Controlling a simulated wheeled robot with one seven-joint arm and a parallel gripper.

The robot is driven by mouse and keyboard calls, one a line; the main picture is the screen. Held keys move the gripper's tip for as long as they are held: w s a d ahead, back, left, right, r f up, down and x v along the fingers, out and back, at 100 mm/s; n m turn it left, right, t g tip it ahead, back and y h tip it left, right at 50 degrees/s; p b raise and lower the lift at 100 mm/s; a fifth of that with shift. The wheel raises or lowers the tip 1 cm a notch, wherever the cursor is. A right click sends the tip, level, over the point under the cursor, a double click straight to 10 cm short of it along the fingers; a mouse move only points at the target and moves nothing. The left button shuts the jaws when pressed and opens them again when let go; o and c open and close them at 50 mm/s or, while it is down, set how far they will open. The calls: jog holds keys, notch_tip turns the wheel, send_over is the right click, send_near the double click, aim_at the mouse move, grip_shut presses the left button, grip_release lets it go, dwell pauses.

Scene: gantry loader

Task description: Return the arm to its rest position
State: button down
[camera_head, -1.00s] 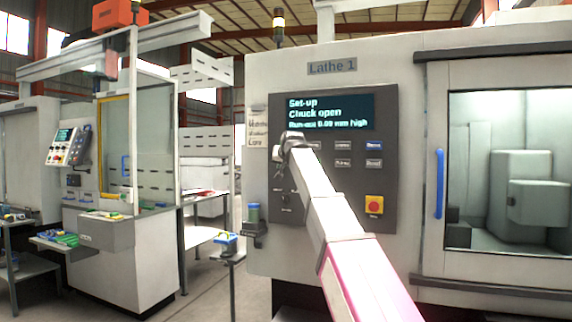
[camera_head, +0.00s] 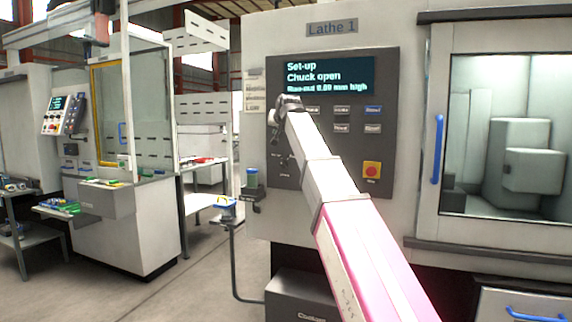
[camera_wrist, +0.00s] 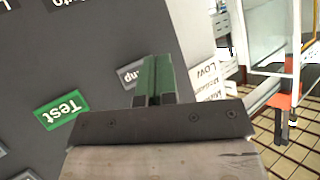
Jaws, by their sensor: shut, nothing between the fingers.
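My arm reaches up from the lower right in the head view, its far end in front of the left part of Lathe 1's dark control panel (camera_head: 390,115). In the wrist view my gripper (camera_wrist: 155,75) is shut and empty, its green fingers side by side. A green Test button (camera_wrist: 61,110) lies left of the fingers on the dark panel. I cannot tell whether the fingertips touch the panel. In the head view the fingers are mostly hidden at the arm's end.
The panel's screen (camera_head: 325,75) reads "Set-up, Chuck open". A red stop button (camera_head: 371,169) sits at the panel's lower right. The lathe window with a blue handle (camera_head: 437,148) is to the right.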

jog(key=s+d+f+g+h, duration=0.15)
jog(key=d+f, duration=0.25)
jog(key=f, duration=0.9)
jog(key=s+d+f+g, duration=0.2)
jog(key=s+d+f, duration=0.15)
jog(key=f, duration=0.95)
jog(key=s+d+f+g+h, duration=0.15)
jog(key=d+f, duration=0.35)
jog(key=f, duration=0.9)
jog(key=s+d+f+g, duration=0.2)
jog(key=s+d+f, duration=0.1)
jog(key=s+f, duration=0.5)
jog(key=s+d+f+g, duration=0.2)
jog(key=s+d+f, duration=0.2)
jog(key=s+f, duration=0.5)
jog(key=s+d+f+g, duration=0.2)
jog(key=s+d+f, duration=0.2)
jog(key=s+f, duration=0.4)
notch_tip(320, 180, down, 5)
jog(key=shift+s+r+m+g+h, duration=0.1)
jog(key=shift+s+m+g+h, duration=0.05)
jog(key=shift+m+g+h, duration=0.2)
jog(key=shift+d, duration=0.1)
